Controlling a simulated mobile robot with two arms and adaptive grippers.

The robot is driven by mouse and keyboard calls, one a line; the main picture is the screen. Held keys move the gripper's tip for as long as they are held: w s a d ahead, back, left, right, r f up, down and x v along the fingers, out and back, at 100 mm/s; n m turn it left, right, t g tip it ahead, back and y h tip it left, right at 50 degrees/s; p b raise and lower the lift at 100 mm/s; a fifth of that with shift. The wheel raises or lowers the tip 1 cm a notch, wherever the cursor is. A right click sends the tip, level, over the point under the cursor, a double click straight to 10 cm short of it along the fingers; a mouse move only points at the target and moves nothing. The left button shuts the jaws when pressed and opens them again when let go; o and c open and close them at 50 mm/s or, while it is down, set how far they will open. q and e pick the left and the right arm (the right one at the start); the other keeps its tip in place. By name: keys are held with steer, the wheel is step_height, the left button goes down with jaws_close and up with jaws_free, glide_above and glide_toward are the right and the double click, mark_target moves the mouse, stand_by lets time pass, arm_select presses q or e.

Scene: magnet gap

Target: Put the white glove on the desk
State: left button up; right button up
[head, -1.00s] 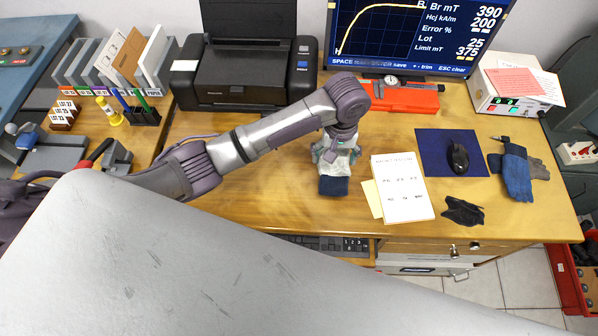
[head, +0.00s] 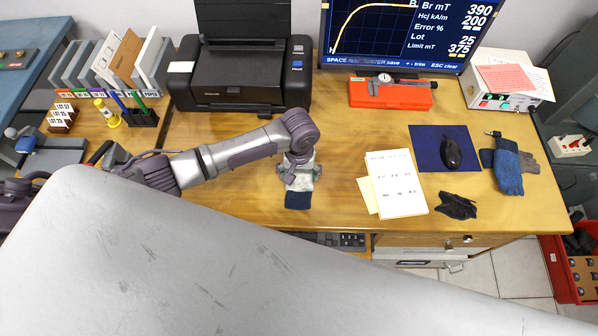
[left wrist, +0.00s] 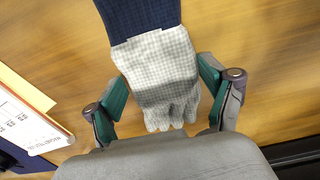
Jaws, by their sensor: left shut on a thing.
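The white glove (head: 301,183), with a dark navy cuff, is in my left gripper (head: 298,170) over the front middle of the wooden desk (head: 220,205). In the left wrist view, the glove (left wrist: 165,75) lies between the two green-padded fingers of the left gripper (left wrist: 163,85), its knit fingers pointing toward the palm. The gripper is shut on it. The cuff end points to the desk's front edge. I cannot tell whether the glove touches the desk top. My right gripper is not in view.
White papers (head: 397,185) lie right of the glove. A black glove (head: 457,206), a mouse (head: 451,153) on a blue mat (head: 425,150) and a blue glove (head: 508,168) are farther right. A printer (head: 240,75) stands behind. A keyboard (head: 340,240) sits below the front edge. Desk left of the glove is bare.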

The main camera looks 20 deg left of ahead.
mark_target(299, 175)
arm_select(q)
steer(key=shift+f, duration=0.15)
steer(key=o, duration=1)
step_height(299, 175, up, 12)
steer(key=shift+r, duration=0.2)
